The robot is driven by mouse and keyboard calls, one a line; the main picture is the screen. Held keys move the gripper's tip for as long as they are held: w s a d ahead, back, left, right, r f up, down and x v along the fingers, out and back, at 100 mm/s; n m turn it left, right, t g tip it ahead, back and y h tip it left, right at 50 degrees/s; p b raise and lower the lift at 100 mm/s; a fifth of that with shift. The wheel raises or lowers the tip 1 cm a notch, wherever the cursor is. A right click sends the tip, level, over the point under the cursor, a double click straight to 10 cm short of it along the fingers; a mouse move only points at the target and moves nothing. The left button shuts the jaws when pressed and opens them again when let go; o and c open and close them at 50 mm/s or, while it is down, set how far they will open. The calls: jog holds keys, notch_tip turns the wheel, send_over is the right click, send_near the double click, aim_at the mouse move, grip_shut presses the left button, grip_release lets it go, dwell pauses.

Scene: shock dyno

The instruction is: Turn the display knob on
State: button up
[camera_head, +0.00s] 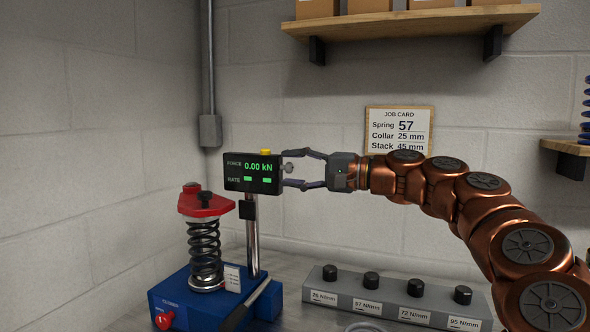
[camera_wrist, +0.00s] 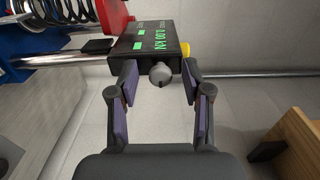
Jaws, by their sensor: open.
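The display box (camera_head: 252,172) is black and sits on a metal post. Its screen is lit green and reads FORCE 0.00 kN and RATE. The display knob (camera_head: 286,168) is a small grey knob on the box's right side; in the wrist view the knob (camera_wrist: 161,75) shows a dark slot or mark. My gripper (camera_head: 297,169) is open, with its fingers on either side of the knob. In the wrist view the fingers (camera_wrist: 160,92) stand apart from the knob, with gaps on both sides. A yellow button (camera_head: 265,152) is on top of the box.
A blue dyno base (camera_head: 210,308) holds a black spring (camera_head: 205,250) under a red clamp (camera_head: 205,201), with a red button and a lever in front. A grey rack (camera_head: 395,297) with several black-topped pieces stands at right. A wooden shelf (camera_head: 410,22) is above.

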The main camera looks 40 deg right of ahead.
jog(key=v, duration=1.2)
jog(key=shift+d, duration=0.1)
dwell(0.9)
